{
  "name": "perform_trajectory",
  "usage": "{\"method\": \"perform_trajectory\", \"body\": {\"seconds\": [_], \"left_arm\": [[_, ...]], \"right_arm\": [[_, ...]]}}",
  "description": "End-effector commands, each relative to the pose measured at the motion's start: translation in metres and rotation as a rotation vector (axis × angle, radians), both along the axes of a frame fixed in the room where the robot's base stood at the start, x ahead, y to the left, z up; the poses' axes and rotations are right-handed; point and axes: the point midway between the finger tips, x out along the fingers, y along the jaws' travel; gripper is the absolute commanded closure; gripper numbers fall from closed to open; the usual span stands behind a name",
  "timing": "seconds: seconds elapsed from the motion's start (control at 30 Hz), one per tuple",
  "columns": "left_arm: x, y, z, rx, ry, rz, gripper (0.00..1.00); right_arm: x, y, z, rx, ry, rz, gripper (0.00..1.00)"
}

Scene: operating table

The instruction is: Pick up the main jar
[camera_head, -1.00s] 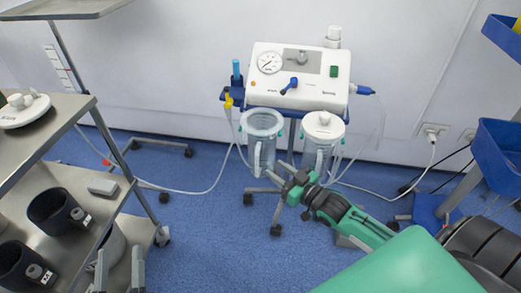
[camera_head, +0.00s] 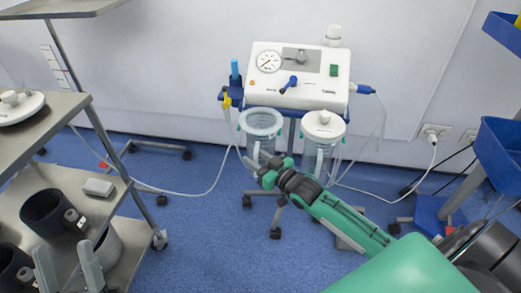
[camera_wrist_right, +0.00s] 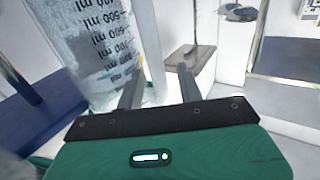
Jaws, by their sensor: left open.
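Two clear suction jars hang below the white suction unit in the head view. The left jar (camera_head: 261,123) is open at the top, and the right jar (camera_head: 323,125) has a white lid. I cannot tell from marking which is the main jar. My right gripper (camera_head: 262,166) is at the lower front of the left jar and hides part of it. My left gripper (camera_head: 68,268) is open and empty at the lower left.
The suction unit (camera_head: 298,75) stands on a wheeled stand by the wall. A steel cart (camera_head: 75,105) at left bears a white lid (camera_head: 20,104) and dark cups (camera_head: 50,212). Blue bins (camera_head: 500,155) stand at right. Hoses hang around the jars. Blue floor lies open in front.

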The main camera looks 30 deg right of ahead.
Motion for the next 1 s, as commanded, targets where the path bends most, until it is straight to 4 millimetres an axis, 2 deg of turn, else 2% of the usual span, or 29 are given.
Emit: {"method": "perform_trajectory", "body": {"seconds": [0.27,0.43,0.47,1.0], "left_arm": [[-0.0008,0.0006,0.0016,-0.002,-0.01,0.002,0.48],[-0.0008,0.0006,0.0015,-0.002,-0.009,0.001,0.48],[-0.0008,0.0006,0.0014,-0.002,-0.009,0.001,0.48],[0.0003,0.0001,0.0012,0.0,0.001,0.001,0.48]], "right_arm": [[0.0015,0.0007,0.0004,0.0,0.0,0.0,0.65],[0.0013,0.0005,0.0005,0.0,0.0,0.0,0.98],[0.0013,0.0005,0.0004,0.0,0.0,0.0,1.0],[0.0014,0.0005,0.0043,-0.001,-0.003,0.001,1.0]]}}
